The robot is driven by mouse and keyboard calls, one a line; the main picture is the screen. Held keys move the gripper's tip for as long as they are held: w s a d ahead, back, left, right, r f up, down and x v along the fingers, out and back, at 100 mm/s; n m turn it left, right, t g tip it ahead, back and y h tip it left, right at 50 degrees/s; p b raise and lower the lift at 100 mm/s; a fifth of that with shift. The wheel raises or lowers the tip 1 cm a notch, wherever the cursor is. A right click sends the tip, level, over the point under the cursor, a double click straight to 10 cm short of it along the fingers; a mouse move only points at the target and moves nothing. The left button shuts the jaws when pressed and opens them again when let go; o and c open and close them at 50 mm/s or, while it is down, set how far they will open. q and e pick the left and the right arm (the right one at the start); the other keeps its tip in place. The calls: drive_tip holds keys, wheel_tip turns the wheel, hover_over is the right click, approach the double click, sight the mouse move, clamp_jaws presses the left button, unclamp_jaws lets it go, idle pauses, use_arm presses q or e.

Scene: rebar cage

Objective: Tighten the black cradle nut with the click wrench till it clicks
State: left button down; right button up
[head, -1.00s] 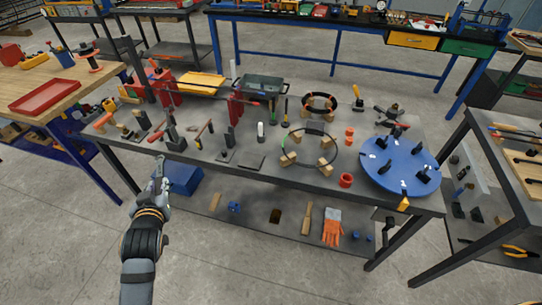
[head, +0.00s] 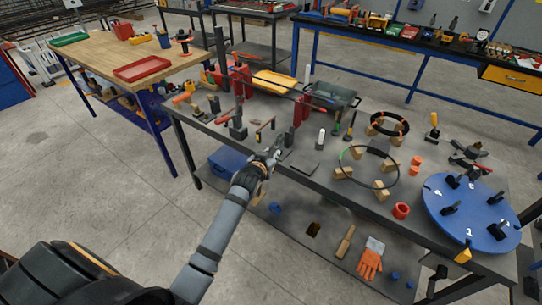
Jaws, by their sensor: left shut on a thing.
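My left gripper (head: 272,156) is at the near edge of the grey workbench (head: 325,178), beside the small black stands (head: 238,130). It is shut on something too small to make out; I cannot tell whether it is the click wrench. The black cradle nut cannot be made out. Two red uprights (head: 301,108) with a dark bar between them stand at the bench's back left. A tool with a dark handle (head: 265,128) lies just behind my gripper. My right gripper is not in view.
A ring on wooden blocks (head: 368,165) and a blue round plate (head: 470,213) with black clamps occupy the bench's right half. The lower shelf holds a blue box (head: 228,163) and orange gloves (head: 370,262).

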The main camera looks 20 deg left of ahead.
use_arm(q)
drive_tip(key=shift+r+p, duration=0.15)
drive_tip(key=shift+p, duration=0.3)
drive_tip(key=shift+s+f+b, duration=0.1)
drive_tip(key=shift+f+b, duration=0.5)
drive_tip(key=shift+f, duration=0.3)
wheel_tip(320, 180, down, 4)
drive_tip(key=shift+f+b, duration=0.1)
drive_tip(key=shift+b, duration=1.05)
drive_tip(key=shift+p, duration=0.35)
